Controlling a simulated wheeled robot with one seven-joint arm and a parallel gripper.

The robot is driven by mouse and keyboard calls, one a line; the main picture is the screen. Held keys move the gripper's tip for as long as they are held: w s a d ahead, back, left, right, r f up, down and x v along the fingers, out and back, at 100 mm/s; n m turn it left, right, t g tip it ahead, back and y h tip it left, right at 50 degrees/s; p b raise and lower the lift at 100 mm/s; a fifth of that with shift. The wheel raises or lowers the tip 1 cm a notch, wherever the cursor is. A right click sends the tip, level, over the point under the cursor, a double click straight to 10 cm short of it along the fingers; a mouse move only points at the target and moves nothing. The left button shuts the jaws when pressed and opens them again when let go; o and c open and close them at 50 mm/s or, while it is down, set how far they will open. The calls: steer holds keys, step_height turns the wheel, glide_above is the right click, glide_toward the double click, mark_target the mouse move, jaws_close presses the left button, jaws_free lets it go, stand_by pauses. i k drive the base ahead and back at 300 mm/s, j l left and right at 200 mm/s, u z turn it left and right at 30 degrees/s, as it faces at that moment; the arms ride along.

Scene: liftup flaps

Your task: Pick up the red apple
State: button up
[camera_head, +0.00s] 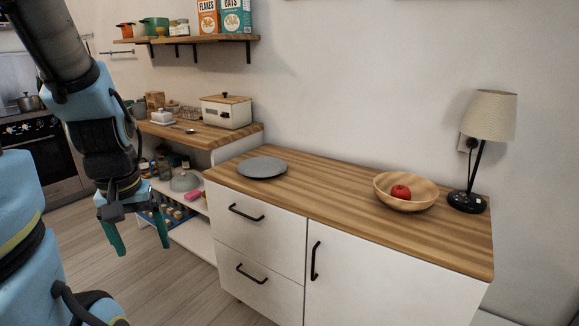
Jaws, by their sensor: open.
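A red apple (401,192) lies in a round wooden bowl (384,199) on the wooden top of a white cabinet, toward the right end. My gripper (138,243) hangs at the left of the head view, pointing down, with its two green fingers apart and nothing between them. It is well to the left of the cabinet and far from the apple. The lower part of the apple is hidden by the bowl's rim.
A grey plate (262,167) lies on the left of the cabinet top (325,185). A lamp (487,130) stands close behind the bowl at the right. A shelf unit (205,142) with a white bread box (226,111) is at the back left.

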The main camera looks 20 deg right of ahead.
mark_target(399, 191)
steer(key=i+l, duration=0.25)
steer(key=i, duration=0.2)
steer(key=i+l, duration=0.25)
steer(key=i, duration=0.2)
steer(key=i+z, duration=0.15)
steer(key=z, duration=1.4)
